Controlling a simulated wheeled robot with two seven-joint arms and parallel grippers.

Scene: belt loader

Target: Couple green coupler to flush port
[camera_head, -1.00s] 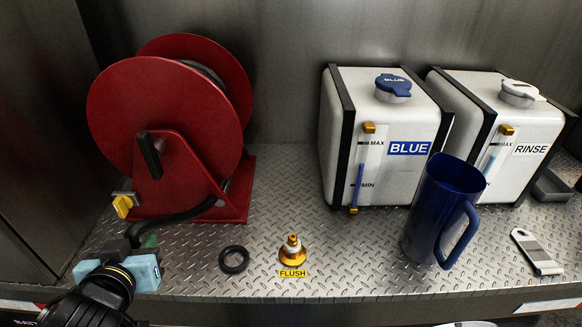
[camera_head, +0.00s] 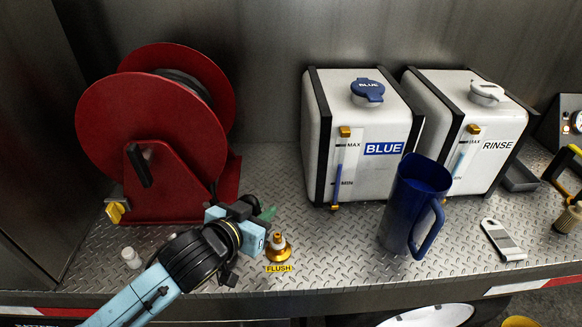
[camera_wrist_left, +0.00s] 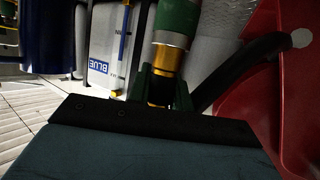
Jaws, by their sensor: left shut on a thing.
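My left gripper (camera_head: 250,212) is shut on the green coupler (camera_head: 267,213), which shows only as a small green part beyond the fingers in the head view. In the left wrist view the coupler (camera_wrist_left: 177,22) has a green body with a brass-coloured section below, between dark gripper parts (camera_wrist_left: 165,92). The brass flush port (camera_head: 279,248) stands upright on the deck behind its yellow FLUSH label (camera_head: 279,268). The gripper is just left of and above the port in the picture. Whether coupler and port touch cannot be told. My right gripper is not in view.
A red hose reel (camera_head: 150,135) stands at the left; its black hose (camera_wrist_left: 235,68) shows in the wrist view. White BLUE (camera_head: 375,185) and RINSE tanks (camera_head: 490,160) stand at the back.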

